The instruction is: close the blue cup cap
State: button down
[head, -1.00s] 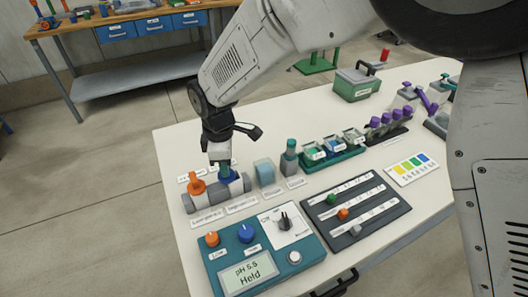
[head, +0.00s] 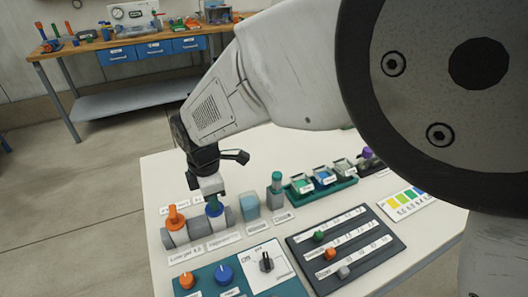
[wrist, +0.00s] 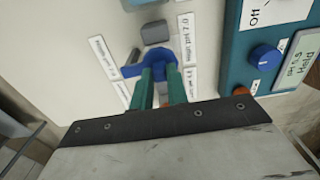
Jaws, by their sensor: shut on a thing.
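The blue cup cap (head: 214,208) sits on a pale cup in a grey holder (head: 231,215) at the left front of the white table, beside an orange cap (head: 175,217). My gripper (head: 213,198) comes down on it from above. In the wrist view, my two green fingers (wrist: 160,84) are shut on the blue cap (wrist: 158,56), which has a blue tab sticking out to the left. The fingers hide part of the cap, and I cannot tell how far it is turned.
A teal panel (head: 205,283) with an orange knob, a blue knob and a dial stands in front. A pale blue block (head: 249,205) and a green-topped bottle (head: 276,188) stand close on the right. A dark slider board (head: 345,248) lies further right.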

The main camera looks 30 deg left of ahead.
jog(key=shift+w+a+r, duration=0.1)
jog(key=shift+w, duration=0.05)
jog(key=c, duration=1.4)
grip_release()
jog(key=shift+o, duration=0.2)
notch_tip(320, 180, up, 8)
jog(key=shift+f, duration=0.15)
